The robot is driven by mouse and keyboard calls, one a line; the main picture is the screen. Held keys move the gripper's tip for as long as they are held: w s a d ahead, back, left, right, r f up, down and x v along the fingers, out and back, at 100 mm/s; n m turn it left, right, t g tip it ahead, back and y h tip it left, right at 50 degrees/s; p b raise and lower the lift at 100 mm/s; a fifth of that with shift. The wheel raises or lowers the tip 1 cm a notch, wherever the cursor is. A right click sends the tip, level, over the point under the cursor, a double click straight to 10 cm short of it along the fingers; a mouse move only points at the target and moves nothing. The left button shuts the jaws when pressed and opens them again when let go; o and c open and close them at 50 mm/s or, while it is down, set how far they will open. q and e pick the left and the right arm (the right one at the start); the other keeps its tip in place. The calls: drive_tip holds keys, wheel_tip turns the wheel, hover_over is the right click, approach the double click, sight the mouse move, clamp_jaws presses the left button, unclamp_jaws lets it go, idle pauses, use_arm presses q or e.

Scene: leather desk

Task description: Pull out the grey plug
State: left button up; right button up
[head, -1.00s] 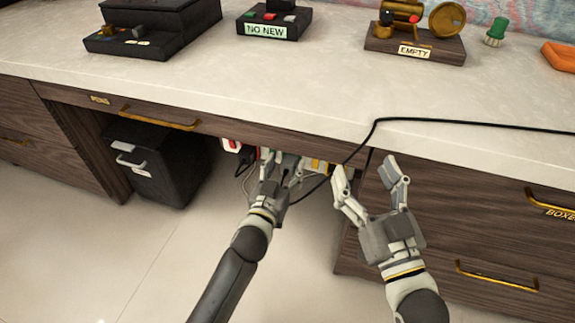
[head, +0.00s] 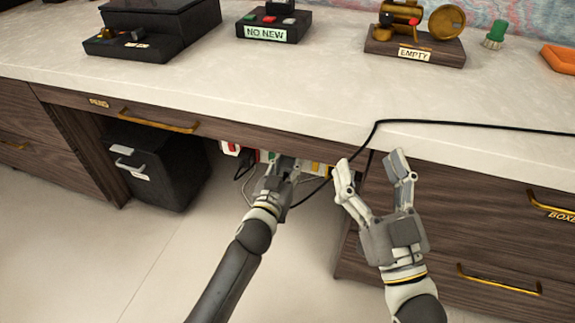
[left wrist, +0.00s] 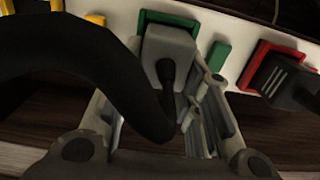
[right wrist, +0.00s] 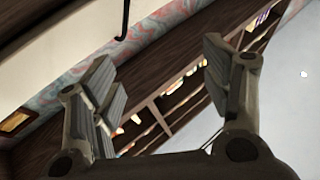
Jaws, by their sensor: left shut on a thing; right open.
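The grey plug (left wrist: 168,45) sits at a green-framed socket (left wrist: 146,20) of a white power strip under the desk, in the left wrist view. A thick black cord (left wrist: 75,50) loops across that view and meets the plug's near end. My left gripper (left wrist: 160,100) is shut on the plug, one finger on each side. In the head view my left gripper (head: 284,165) reaches under the desk edge and hides the plug. My right gripper (head: 374,163) is open and empty in front of the drawers; its spread fingers also show in the right wrist view (right wrist: 155,85).
A dark plug (left wrist: 285,78) sits in a red-framed socket to the right. A black cable (head: 460,123) runs over the desktop and down its front edge. A black bin (head: 160,165) stands under the desk at left. The floor in front is clear.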

sight(286, 169)
use_arm(q)
drive_tip(key=o, duration=0.3)
clamp_jaws()
drive_tip(key=shift+s, duration=0.2)
use_arm(e)
drive_tip(key=shift+w+f, duration=0.1)
drive_tip(key=shift+f, duration=0.05)
use_arm(q)
drive_tip(key=shift+s+a, duration=0.15)
drive_tip(key=shift+s, duration=0.1)
drive_tip(key=shift+p+v, duration=0.65)
drive_tip(key=shift+v, duration=0.35)
drive_tip(key=shift+s+a, duration=0.2)
drive_tip(key=shift+s, duration=0.3)
drive_tip(key=shift+s+a+p, duration=0.15)
drive_tip(key=shift+s+p, duration=0.3)
drive_tip(key=shift+s, duration=0.1)
use_arm(e)
wheel_tip(286, 169, down, 10)
drive_tip(key=d+g+h, duration=0.1)
drive_tip(key=g+h, duration=0.1)
drive_tip(key=g, duration=0.4)
drive_tip(key=shift+w+d, duration=0.15)
drive_tip(key=shift+w, duration=0.15)
